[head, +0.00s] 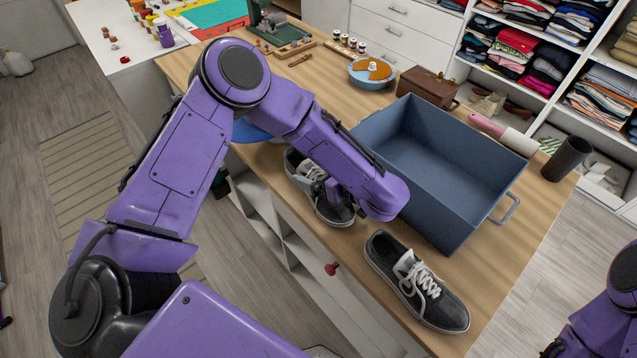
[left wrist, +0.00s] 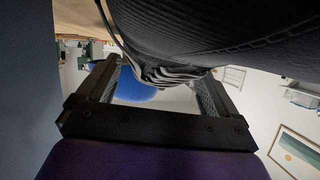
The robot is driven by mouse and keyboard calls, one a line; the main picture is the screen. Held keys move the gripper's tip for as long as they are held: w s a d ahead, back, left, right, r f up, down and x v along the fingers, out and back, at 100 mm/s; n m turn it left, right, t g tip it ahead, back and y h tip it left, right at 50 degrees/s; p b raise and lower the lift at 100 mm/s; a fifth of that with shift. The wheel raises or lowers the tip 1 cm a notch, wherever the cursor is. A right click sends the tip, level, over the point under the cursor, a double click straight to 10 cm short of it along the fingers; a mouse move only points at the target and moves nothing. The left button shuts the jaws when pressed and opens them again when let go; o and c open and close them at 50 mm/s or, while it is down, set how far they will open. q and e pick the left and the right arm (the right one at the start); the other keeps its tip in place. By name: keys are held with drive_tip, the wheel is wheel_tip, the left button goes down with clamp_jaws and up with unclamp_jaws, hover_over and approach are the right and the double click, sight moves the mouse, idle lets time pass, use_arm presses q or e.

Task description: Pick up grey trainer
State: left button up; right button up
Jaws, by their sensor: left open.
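A grey trainer (head: 303,172) with pale laces lies on the wooden worktop left of the blue crate. My left gripper (head: 335,192) is at this shoe, and my purple wrist hides part of it. In the left wrist view the open fingers (left wrist: 155,88) have the striped laces between their tips, and the dark shoe upper (left wrist: 225,35) fills the top. I cannot tell whether the fingers touch the shoe. A second dark grey trainer (head: 415,282) with white laces lies nearer the front edge, apart from the gripper. My right gripper is out of view; only part of my right arm shows.
The blue crate (head: 400,148) stands open and empty close beside my left wrist. Behind it are a brown box (head: 428,88), a blue dish with an orange top (head: 371,73) and small jars.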

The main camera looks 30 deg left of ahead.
use_arm(q)
drive_tip(key=shift+a, duration=0.1)
drive_tip(key=shift+d, duration=0.2)
drive_tip(key=c, duration=0.9)
clamp_jaws()
drive_tip(key=shift+r, duration=0.1)
